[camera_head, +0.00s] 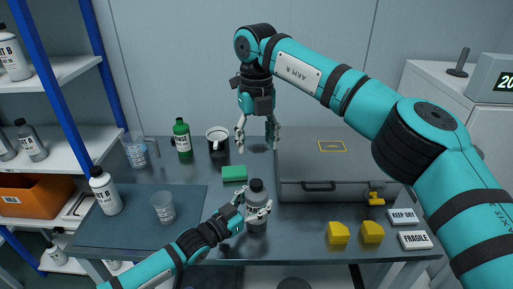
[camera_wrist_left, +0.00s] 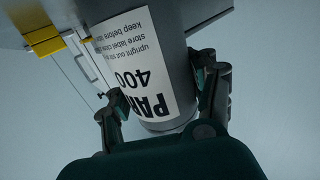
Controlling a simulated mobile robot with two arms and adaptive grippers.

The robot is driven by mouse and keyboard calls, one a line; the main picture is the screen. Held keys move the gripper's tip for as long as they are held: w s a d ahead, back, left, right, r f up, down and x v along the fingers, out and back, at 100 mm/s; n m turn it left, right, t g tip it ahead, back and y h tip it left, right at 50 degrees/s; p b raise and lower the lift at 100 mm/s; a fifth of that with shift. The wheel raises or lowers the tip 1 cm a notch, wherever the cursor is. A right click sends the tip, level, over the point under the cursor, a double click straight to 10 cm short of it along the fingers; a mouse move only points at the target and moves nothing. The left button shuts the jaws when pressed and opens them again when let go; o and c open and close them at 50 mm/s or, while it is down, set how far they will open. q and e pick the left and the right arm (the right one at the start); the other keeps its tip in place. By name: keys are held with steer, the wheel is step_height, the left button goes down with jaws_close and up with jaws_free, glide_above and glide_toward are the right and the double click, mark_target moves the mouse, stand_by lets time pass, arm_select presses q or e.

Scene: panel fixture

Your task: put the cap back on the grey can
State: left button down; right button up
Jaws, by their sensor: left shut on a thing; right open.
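The grey can (camera_head: 257,222) stands upright near the table's front edge, with a dark top (camera_head: 256,185); I cannot tell whether that is the cap. My left gripper (camera_head: 257,211) is shut around the can's body from the left. In the left wrist view the can (camera_wrist_left: 180,65) fills the middle, its white label upside down, with the fingers of my left gripper (camera_wrist_left: 162,98) on either side. My right gripper (camera_head: 256,141) is open and empty, fingers down, above and behind the can. I see no separate loose cap.
A grey case (camera_head: 350,190) stands right of the can. Yellow blocks (camera_head: 338,233) and label signs (camera_head: 415,240) lie further right. A green block (camera_head: 234,173), mug (camera_head: 218,152) and green bottle (camera_head: 182,140) are behind. A clear cup (camera_head: 164,208) and white bottle (camera_head: 105,194) stand left.

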arm_select(q)
steer(key=shift+c, duration=1.1)
jaws_free()
steer(key=v, duration=1.2)
